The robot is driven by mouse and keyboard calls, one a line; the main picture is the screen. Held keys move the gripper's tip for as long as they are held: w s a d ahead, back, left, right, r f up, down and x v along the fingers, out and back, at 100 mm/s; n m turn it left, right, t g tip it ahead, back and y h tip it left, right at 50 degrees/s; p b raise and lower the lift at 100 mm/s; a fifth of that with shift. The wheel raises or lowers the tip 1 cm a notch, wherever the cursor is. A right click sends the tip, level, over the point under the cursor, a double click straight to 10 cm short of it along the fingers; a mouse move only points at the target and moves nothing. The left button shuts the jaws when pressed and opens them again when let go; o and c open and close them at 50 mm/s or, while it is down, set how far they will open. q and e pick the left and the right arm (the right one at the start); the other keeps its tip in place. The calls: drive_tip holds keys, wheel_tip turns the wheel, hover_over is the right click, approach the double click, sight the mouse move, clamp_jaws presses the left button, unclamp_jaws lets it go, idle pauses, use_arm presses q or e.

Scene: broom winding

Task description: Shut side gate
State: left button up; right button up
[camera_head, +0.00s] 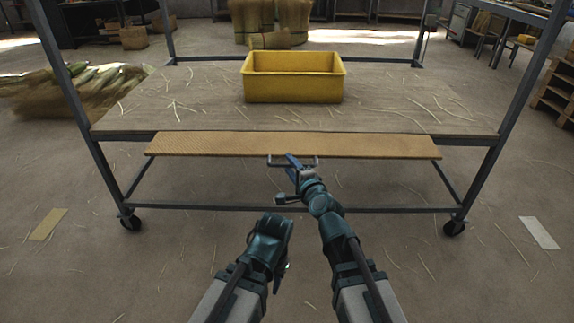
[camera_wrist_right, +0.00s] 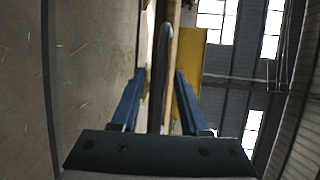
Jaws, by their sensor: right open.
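The side gate is a long tan panel (camera_head: 220,143) along the front edge of the cart, sitting lowered at the edge of the deck rather than standing above it. A thin dark bar handle (camera_head: 311,163) is on its front edge. My right gripper (camera_head: 291,160) is at this handle. In the right wrist view, its two blue fingers (camera_wrist_right: 157,85) are apart, with the dark handle bar (camera_wrist_right: 159,60) running between them and gaps showing beside it. My left gripper (camera_head: 281,272) is low in front of the cart, beside my right arm; its fingers are mostly hidden.
A yellow tub (camera_head: 293,88) stands on the cart deck (camera_head: 180,105), with loose straws around it. Grey posts (camera_head: 75,98) rise at the corners, and wheels (camera_head: 131,222) stand below. A straw bundle (camera_head: 60,95) lies left. The floor in front is open.

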drive_tip(key=shift+w, duration=0.15)
clamp_jaws()
idle(1.4)
